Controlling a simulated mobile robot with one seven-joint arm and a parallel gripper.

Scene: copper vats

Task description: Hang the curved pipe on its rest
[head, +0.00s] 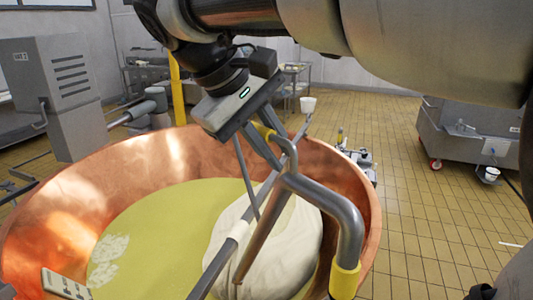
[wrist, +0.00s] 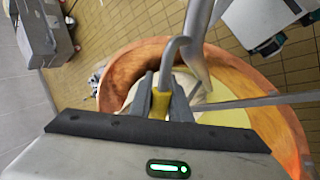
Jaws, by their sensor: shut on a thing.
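My gripper (head: 265,138) is shut on a yellow-banded part at the thin hooked end of the curved pipe. The band (wrist: 160,104) sits between both fingers in the wrist view. The curved grey pipe (head: 325,195) hangs over the copper vat (head: 65,210); its thick part bends right and down to a yellow collar (head: 345,281) near the rim. Another length slants down to the left. The thick pipe also shows in the wrist view (wrist: 195,55). I cannot tell which part is the rest, or whether the pipe touches it.
A thin grey rod (head: 220,258) crosses over the vat close to the pipe. The vat holds yellow liquid (head: 155,220) and a pale cloth-like bulge (head: 295,235). A grey machine (head: 60,90) stands at left, a steel cart (head: 465,135) at right. Tiled floor (head: 430,220) at right is mostly clear.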

